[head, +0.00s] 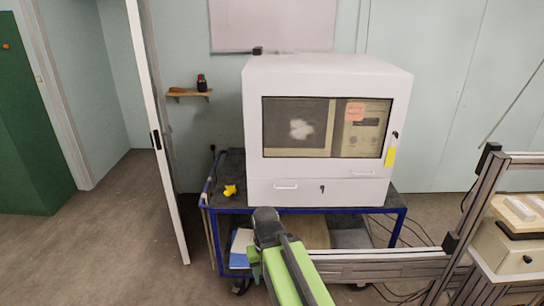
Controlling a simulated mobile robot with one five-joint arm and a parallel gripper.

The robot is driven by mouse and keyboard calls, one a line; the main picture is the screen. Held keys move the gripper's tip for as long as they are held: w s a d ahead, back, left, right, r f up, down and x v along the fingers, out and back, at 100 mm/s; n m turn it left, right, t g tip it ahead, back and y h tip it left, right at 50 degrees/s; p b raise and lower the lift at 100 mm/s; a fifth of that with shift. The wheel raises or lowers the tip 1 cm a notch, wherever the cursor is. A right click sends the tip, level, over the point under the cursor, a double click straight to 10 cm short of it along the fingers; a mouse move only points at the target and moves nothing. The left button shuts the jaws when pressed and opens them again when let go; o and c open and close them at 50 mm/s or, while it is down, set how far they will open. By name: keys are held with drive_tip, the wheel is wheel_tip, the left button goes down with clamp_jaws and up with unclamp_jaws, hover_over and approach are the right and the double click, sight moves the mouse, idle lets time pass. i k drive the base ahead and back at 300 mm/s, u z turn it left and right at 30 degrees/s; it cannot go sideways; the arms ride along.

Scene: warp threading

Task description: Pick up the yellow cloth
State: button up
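A small crumpled yellow object (230,190), which looks like the yellow cloth, lies on the left end of the dark cart top, left of the white cabinet. My gripper (265,216) is at the dark end of my green arm, low in the middle of the head view. It appears in front of the cart's front edge, to the right of and below the cloth in the picture. A clear gap separates them in the picture. The fingers cannot be made out.
A large white cabinet (265,191) with a window stands on the blue-framed cart (330,211). A metal-profile frame (470,215) stands at right. An open door (163,140) stands left of the cart. Floor is free at left.

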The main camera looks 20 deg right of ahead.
sight(230, 189)
drive_tip(key=u, duration=0.4)
drive_tip(key=k, duration=1.3)
drive_tip(key=u, duration=1.15)
drive_tip(key=i, duration=3.5)
drive_tip(key=z, duration=1.4)
drive_tip(key=i, duration=1.25)
drive_tip(key=z, duration=0.8)
drive_tip(key=i, duration=1.05)
drive_tip(key=u, duration=0.05)
